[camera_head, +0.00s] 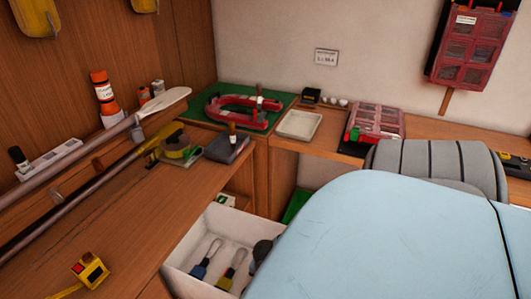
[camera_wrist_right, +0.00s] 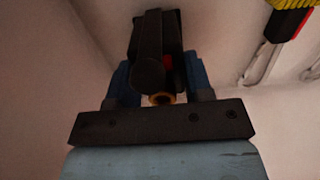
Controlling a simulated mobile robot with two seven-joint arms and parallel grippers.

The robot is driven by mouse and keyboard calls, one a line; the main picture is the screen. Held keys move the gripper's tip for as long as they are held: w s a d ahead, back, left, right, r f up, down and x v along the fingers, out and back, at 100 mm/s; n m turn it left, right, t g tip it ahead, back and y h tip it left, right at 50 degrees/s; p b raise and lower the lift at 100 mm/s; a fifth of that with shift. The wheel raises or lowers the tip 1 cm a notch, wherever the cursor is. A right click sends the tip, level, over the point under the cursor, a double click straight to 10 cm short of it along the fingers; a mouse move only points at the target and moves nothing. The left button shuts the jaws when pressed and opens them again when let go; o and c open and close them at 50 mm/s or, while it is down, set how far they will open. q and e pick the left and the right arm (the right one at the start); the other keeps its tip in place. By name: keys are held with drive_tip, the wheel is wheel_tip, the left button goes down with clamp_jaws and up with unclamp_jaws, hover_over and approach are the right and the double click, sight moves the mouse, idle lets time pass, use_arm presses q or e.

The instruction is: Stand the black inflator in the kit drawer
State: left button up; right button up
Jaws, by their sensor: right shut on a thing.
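The white kit drawer (camera_head: 190,238) is open below the bench in the head view. A blue-handled tool (camera_head: 200,270) and a yellow-handled tool (camera_head: 226,280) are in it. My right gripper (camera_wrist_right: 160,88) is shut on the black inflator (camera_wrist_right: 150,60), a dark body with a small red part and a brass-coloured end towards the palm. Pale drawer-like walls surround it in the wrist view. My light blue right arm hides the drawer's right side and the gripper in the head view. Whether the inflator touches the drawer floor cannot be told. My left gripper is not in view.
Part of a yellow, black and red tool (camera_wrist_right: 288,20) with a wire loop lies near the inflator. On the bench are a tape measure (camera_head: 90,270), long poles (camera_head: 85,190), a grey box (camera_head: 227,147), a pale tray (camera_head: 299,125) and a red case (camera_head: 375,124).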

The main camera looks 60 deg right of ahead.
drive_tip(key=shift+f, duration=0.2)
drive_tip(key=o, duration=1)
drive_tip(key=shift+r, duration=0.2)
wheel_tip(320, 180, up, 12)
drive_tip(key=shift+f, duration=0.1)
